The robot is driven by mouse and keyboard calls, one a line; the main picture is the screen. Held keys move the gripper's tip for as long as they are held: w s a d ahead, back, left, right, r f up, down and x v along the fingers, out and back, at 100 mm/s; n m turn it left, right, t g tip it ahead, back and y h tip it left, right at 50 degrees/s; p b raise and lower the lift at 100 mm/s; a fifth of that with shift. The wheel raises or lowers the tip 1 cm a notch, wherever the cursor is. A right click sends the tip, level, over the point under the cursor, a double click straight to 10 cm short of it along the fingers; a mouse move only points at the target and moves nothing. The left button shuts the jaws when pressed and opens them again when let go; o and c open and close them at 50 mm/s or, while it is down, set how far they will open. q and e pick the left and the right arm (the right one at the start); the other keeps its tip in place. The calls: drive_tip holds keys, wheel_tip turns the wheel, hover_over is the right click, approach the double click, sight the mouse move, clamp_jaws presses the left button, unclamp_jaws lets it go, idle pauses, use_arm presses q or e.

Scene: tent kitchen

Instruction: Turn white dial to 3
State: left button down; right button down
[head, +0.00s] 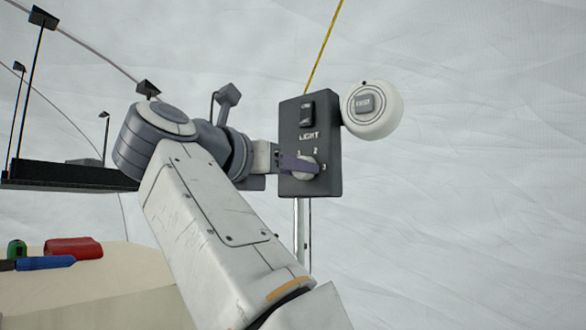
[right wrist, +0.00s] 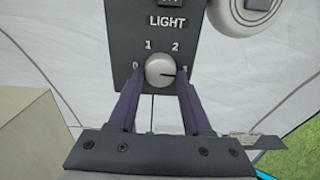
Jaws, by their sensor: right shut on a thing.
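The white dial (right wrist: 158,66) sits low on a dark panel (head: 331,180) marked LIGHT, with the numbers 0, 1 and 2 readable around it in the right wrist view. The number at the right is partly covered by a finger there; in the head view a 3 shows right of the dial (head: 308,170). The dial's dark pointer line points right, toward that number. My right gripper (right wrist: 160,75) has its two purple fingers on either side of the dial, shut on it; it also shows in the head view (head: 299,164). My left gripper is not in view.
A dark switch (head: 306,114) sits above the LIGHT label. A round white device (head: 373,109) is beside the panel's upper right. A pale surface at lower left holds a red object (head: 73,248) and a blue one (head: 46,263). Right of the panel is clear tent wall.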

drive_tip(key=shift+f, duration=0.1)
drive_tip(key=shift+c, duration=1.8)
unclamp_jaws()
drive_tip(key=p+v, duration=0.1)
drive_tip(key=v, duration=0.9)
drive_tip(key=shift+s+a, duration=0.15)
drive_tip(key=shift+a, duration=0.05)
